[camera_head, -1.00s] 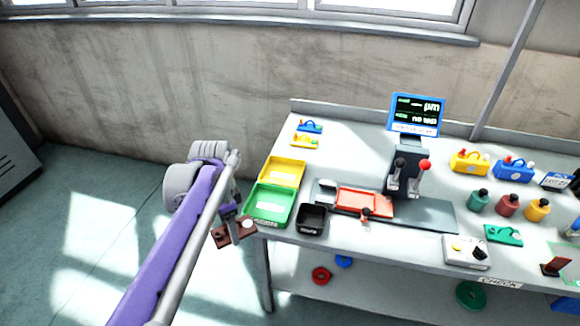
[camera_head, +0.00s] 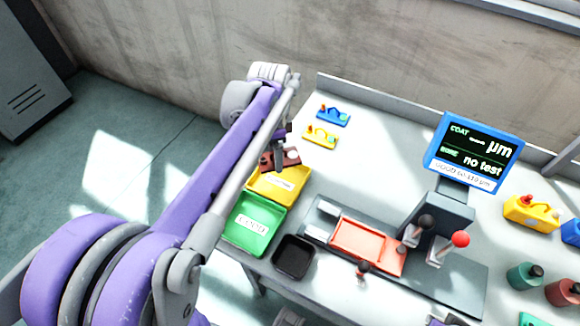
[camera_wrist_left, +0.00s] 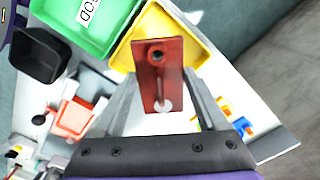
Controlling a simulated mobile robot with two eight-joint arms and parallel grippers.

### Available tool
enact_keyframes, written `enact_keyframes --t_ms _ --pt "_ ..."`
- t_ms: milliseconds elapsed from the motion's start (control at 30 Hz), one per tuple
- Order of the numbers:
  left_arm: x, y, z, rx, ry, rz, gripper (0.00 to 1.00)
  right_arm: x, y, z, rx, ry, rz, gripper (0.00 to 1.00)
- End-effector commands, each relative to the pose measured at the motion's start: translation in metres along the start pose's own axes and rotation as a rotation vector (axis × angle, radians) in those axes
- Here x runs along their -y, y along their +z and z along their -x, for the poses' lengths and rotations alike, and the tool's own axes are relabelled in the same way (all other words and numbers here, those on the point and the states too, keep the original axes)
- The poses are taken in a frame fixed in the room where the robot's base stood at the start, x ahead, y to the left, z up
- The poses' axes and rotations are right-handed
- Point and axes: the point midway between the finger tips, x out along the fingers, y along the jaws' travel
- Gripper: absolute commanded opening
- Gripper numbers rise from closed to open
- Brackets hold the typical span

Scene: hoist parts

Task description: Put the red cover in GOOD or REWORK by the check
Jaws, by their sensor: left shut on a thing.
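The red cover (camera_head: 292,156) is a dark red plate with a dark round hole and a pale knob, seen best in the left wrist view (camera_wrist_left: 148,78). My left gripper (camera_head: 278,152) is shut on it and holds it over the far part of the yellow tray (camera_head: 262,186). In the left wrist view the fingers (camera_wrist_left: 160,92) flank the plate, and the yellow tray (camera_wrist_left: 198,52) lies beneath it. The green tray (camera_head: 236,240), labelled GOOD, stands in front of the yellow one. The yellow tray's label is too small to read.
A black bin (camera_head: 293,258) stands right of the green tray. The orange-red fixture (camera_head: 352,236) is empty. Blue (camera_head: 333,116) and yellow (camera_head: 320,136) parts lie behind the trays.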

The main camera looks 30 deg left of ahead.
Motion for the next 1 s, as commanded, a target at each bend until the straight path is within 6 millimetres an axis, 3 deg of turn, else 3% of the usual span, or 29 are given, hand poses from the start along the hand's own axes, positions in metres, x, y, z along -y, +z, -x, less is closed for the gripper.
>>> enact_keyframes --t_ms 233,633,1000 --pt "0.0 0.0 -0.045 0.0 0.0 -0.001 0.0 0.0 0.004 -0.005 0.002 0.0 0.0 0.0" --pt "0.0 0.0 -0.092 0.0 0.0 -0.001 0.0 0.0 0.007 -0.011 0.004 0.0 0.0 0.0" --pt "0.0 0.0 -0.098 0.0 0.0 0.0 0.0 0.0 0.008 -0.012 0.005 0.0 0.0 0.0"
